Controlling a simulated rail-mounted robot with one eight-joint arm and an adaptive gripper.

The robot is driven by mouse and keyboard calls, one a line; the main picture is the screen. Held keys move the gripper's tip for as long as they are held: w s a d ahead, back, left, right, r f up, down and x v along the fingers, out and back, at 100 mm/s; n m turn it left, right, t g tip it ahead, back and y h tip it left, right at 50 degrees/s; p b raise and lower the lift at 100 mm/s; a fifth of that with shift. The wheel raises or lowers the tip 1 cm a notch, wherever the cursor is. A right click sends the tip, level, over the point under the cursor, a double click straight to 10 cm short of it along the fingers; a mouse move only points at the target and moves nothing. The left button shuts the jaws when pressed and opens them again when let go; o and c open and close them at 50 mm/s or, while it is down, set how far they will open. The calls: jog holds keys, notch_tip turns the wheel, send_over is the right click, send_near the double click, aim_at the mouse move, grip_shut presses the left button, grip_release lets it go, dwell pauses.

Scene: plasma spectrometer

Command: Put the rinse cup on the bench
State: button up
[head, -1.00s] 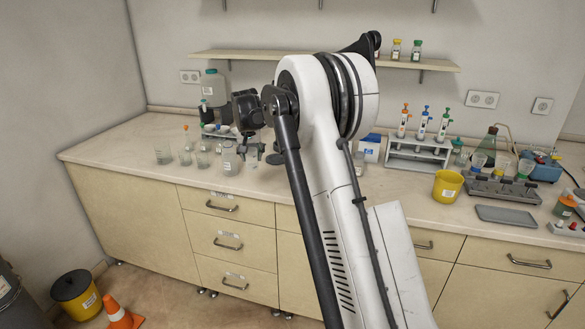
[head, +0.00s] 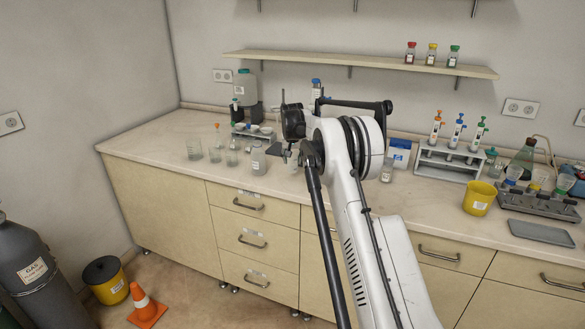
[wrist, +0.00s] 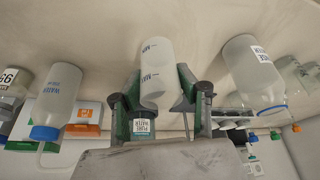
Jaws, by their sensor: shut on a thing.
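In the wrist view a frosted, translucent cup with MAX lines, the rinse cup (wrist: 157,72), sits between the two fingers of my gripper (wrist: 158,100). The gripper is shut on it. The cup stands out beyond the fingertips. In the head view my gripper (head: 284,150) is low over the left part of the pale bench (head: 150,135), just right of a bottle with a label. The cup is small and hard to make out there. I cannot tell whether it touches the bench.
The labelled bottle (head: 258,159) stands close on the left, with several clear beakers (head: 194,150) beyond it. A large container (head: 245,88) is behind. A pipette rack (head: 449,160) and a yellow tub (head: 479,198) stand to the right. The bench's left front is clear.

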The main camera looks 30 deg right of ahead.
aim_at(292, 167)
jog(key=shift+f, duration=2)
jog(key=shift+f, duration=0.2)
jog(key=o, duration=1.1)
jog(key=shift+r, duration=0.1)
